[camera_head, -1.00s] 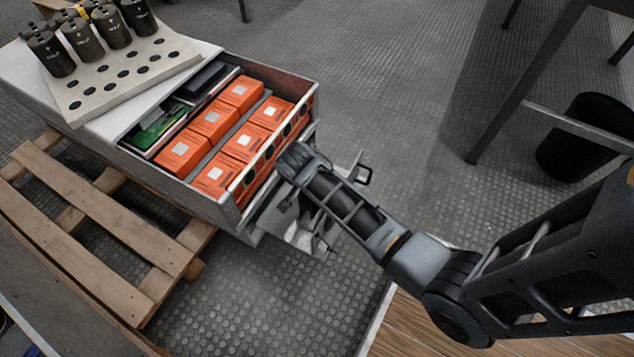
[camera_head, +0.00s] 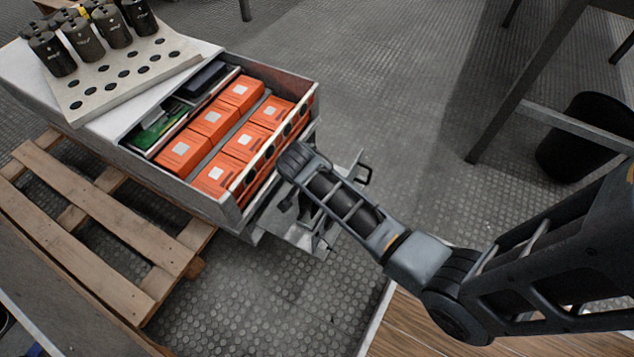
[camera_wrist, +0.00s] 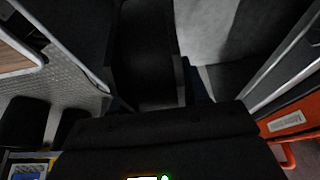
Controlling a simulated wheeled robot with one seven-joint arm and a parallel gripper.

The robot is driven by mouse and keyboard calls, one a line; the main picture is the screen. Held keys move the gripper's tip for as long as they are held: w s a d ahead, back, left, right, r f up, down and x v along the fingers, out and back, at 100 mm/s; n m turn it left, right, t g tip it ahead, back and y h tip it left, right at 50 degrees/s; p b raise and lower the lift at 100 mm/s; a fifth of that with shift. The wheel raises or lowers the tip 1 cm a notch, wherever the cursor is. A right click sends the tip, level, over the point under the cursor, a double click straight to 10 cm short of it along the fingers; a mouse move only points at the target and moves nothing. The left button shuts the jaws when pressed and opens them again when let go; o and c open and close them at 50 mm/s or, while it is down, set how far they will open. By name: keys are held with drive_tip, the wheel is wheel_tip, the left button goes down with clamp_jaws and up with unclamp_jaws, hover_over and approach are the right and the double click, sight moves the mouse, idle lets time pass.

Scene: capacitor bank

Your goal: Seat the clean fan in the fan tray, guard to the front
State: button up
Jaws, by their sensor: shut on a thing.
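My gripper (camera_wrist: 150,104) shows as dark shapes in the wrist view and is shut on a dark thing that I take to be the fan (camera_wrist: 146,45), seen only in part. In the head view my wrist is low at the front end of the cabinet (camera_head: 228,213), and my own arm hides the fingers and the fan. A grey metal tray part (camera_head: 302,237), apparently the fan tray, juts out below that end beside my wrist. I cannot make out the fan's guard or whether the fan touches the tray.
A wooden pallet (camera_head: 100,215) is at left, a black bin (camera_head: 580,140) at right. Floor between is clear.

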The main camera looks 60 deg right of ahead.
drive_tip(key=shift+f+b, duration=1.55)
drive_tip(key=shift+f, duration=1)
idle(1.0)
drive_tip(key=o, duration=1.4)
drive_tip(key=shift+c, duration=0.2)
drive_tip(key=p+v, duration=0.4)
drive_tip(key=v, duration=0.3)
drive_tip(key=shift+r, duration=0.4)
drive_tip(key=shift+a, duration=0.15)
